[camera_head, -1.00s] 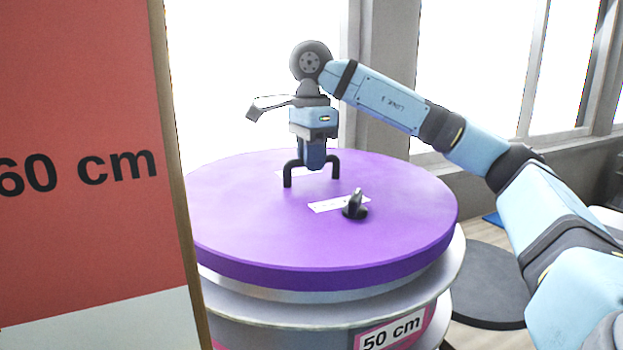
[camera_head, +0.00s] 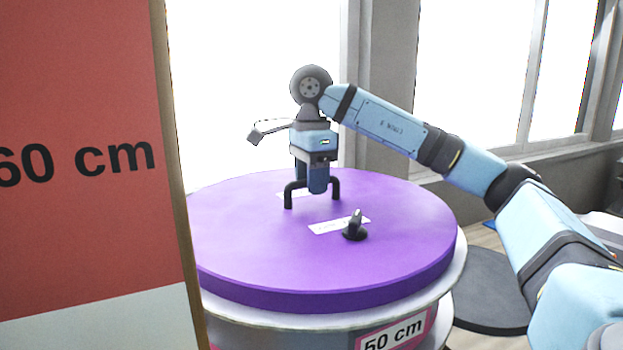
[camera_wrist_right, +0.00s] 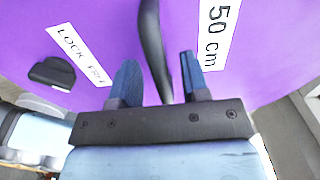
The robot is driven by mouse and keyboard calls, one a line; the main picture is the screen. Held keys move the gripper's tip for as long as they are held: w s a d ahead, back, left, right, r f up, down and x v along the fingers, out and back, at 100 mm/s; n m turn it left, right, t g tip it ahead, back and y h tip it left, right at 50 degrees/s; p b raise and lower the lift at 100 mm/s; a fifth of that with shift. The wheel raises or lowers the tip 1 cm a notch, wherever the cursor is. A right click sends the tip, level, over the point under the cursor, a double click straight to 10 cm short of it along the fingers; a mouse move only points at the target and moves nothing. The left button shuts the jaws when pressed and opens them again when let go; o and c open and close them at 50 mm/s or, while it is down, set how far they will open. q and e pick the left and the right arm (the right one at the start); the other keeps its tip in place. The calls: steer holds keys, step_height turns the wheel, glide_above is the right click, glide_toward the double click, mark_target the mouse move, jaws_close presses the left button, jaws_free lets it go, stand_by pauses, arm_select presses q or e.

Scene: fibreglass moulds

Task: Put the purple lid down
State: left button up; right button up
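The purple lid (camera_head: 400,240) lies flat on top of the round mould marked 50 cm (camera_head: 440,308). No gap shows between the lid and the mould's pale rim along the front. The lid's black arched handle (camera_head: 334,188) stands upright, and a small black knob (camera_head: 355,228) sits beside a white label. My right gripper (camera_head: 312,182) is at the handle. In the right wrist view its two blue fingers (camera_wrist_right: 160,80) stand apart, one on each side of the handle bar (camera_wrist_right: 152,45), with space beside it. My left gripper does not show.
A tall red panel marked 60 cm (camera_head: 80,160) stands close on the left. A dark round disc (camera_head: 490,290) is low to the right of the mould. Windows and a wall are behind.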

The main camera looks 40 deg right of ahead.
step_height(320, 180, up, 12)
steer(key=p, duration=0.4)
stand_by(0.3)
steer(key=shift+r, duration=0.1)
stand_by(0.3)
